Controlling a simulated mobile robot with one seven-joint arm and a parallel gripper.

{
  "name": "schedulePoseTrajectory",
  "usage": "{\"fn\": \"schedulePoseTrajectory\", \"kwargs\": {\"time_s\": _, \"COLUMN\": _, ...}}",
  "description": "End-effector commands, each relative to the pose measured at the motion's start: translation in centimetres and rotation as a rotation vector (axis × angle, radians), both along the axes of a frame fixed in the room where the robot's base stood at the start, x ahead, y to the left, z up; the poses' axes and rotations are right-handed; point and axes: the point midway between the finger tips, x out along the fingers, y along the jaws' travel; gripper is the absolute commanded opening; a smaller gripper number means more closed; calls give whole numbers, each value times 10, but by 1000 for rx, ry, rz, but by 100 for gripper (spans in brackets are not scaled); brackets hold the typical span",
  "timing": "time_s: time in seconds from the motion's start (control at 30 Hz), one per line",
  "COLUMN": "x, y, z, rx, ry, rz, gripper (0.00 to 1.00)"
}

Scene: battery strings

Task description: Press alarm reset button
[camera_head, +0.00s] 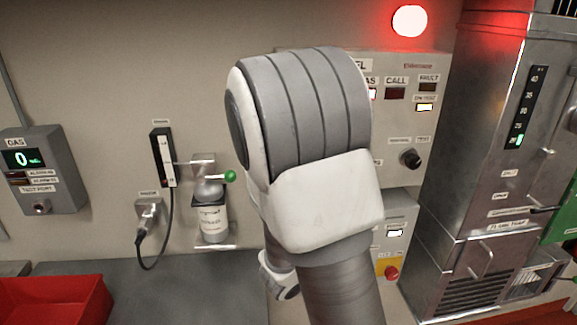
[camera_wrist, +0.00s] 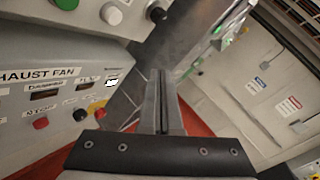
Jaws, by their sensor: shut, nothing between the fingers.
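A grey alarm panel (camera_head: 400,125) with a row of labelled lamps, including CALL and FAULT, is on the wall, partly hidden behind my arm. A black knob (camera_head: 410,158) is at its right. In the wrist view, the lower edge of an upper panel shows a white round button (camera_wrist: 111,14), a green one (camera_wrist: 64,3) and a black knob (camera_wrist: 157,12). I cannot read which control is the alarm reset. My gripper (camera_wrist: 158,75) is shut and empty, apart from the panels, below and right of the white button. The head view hides it behind my arm.
An exhaust fan panel (camera_wrist: 20,98) with red and black buttons is at the left in the wrist view. A metal cabinet (camera_head: 480,130) stands right of the alarm panel. A gas box (camera_head: 45,165), a bottle (camera_head: 211,220) and a red bin (camera_head: 60,300) are left. A red lamp (camera_head: 410,20) glows above.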

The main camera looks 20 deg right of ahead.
Motion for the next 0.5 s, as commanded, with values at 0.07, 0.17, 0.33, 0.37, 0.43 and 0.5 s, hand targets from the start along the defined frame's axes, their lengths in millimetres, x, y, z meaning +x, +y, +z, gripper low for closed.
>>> {"fn": "schedulePoseTrajectory", "kwargs": {"time_s": 0.07, "x": 18, "y": 6, "z": 0, "rx": -79, "ry": 99, "rz": 85, "gripper": 0}}
{"fn": "schedulePoseTrajectory", "kwargs": {"time_s": 0.17, "x": 33, "y": 14, "z": -3, "rx": -145, "ry": 177, "rz": 161, "gripper": 0}}
{"fn": "schedulePoseTrajectory", "kwargs": {"time_s": 0.33, "x": 43, "y": 19, "z": -6, "rx": -188, "ry": 224, "rz": 210, "gripper": 0}}
{"fn": "schedulePoseTrajectory", "kwargs": {"time_s": 0.37, "x": 43, "y": 19, "z": -6, "rx": -189, "ry": 226, "rz": 212, "gripper": 0}}
{"fn": "schedulePoseTrajectory", "kwargs": {"time_s": 0.43, "x": 44, "y": 19, "z": -6, "rx": -189, "ry": 225, "rz": 212, "gripper": 0}}
{"fn": "schedulePoseTrajectory", "kwargs": {"time_s": 0.5, "x": 43, "y": 19, "z": -6, "rx": -188, "ry": 224, "rz": 212, "gripper": 0}}
